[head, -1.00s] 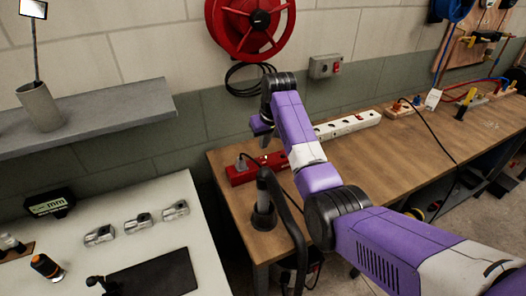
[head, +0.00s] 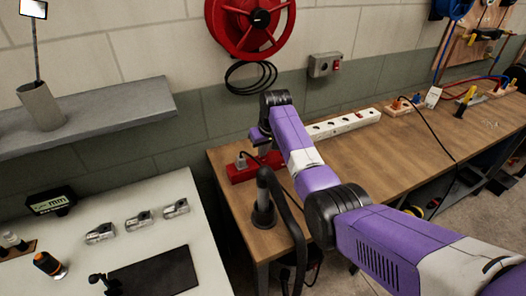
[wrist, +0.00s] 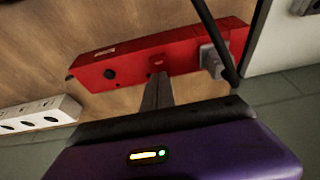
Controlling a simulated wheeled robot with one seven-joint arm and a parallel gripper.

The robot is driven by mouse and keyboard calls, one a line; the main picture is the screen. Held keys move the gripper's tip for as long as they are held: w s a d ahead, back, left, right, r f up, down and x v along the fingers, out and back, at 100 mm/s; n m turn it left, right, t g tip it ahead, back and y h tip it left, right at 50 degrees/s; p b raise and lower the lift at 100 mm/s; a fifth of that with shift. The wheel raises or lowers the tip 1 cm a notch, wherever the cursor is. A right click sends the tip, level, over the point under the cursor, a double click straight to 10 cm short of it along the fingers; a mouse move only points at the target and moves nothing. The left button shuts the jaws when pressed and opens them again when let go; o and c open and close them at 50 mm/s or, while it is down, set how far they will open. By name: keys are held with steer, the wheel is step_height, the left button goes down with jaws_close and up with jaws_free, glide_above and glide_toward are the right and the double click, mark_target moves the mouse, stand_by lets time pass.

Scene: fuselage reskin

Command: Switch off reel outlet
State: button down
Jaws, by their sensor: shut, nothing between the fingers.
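A red power strip (head: 242,174) lies on the wooden bench, with a grey plug (head: 241,161) at one end. The strip fills the upper middle of the wrist view (wrist: 130,62), with the plug (wrist: 212,60) at right. My gripper (wrist: 157,80) is shut and empty, its tips over the strip's near side close to a small red switch-like part (wrist: 156,63). I cannot tell whether they touch. My gripper's tips are hidden in the head view.
A white power strip (head: 345,124) lies further along the wooden bench (head: 400,150), behind my arm. A black cable loop (head: 250,77) hangs under the reel. A dark post with a curved arm (head: 264,200) stands near the bench's left front. A grey shelf (head: 90,117) is at left.

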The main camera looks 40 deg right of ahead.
mark_target(265, 160)
steer(key=shift+s+a+f, duration=0.1)
steer(key=shift+s+f, duration=0.05)
steer(key=shift+s, duration=0.05)
steer(key=shift+s+a+f+p, duration=0.1)
steer(key=shift+s+a+p, duration=0.1)
steer(key=shift+s+p, duration=0.85)
steer(key=shift+w, duration=0.25)
steer(key=shift+p, duration=0.3)
step_height(265, 160, up, 5)
steer(key=p, duration=0.3)
steer(key=shift+a+f+p, duration=0.1)
steer(key=shift+p, duration=0.3)
steer(key=shift+s+r+b, duration=0.3)
steer(key=shift+s+b, duration=0.05)
steer(key=shift+b, duration=0.05)
steer(key=d+b+v, duration=0.1)
steer(key=v, duration=0.7)
steer(key=shift+a+r+b, duration=0.3)
steer(key=shift+a+r, duration=0.15)
steer(key=shift+a, duration=0.05)
steer(key=shift+s, duration=0.1)
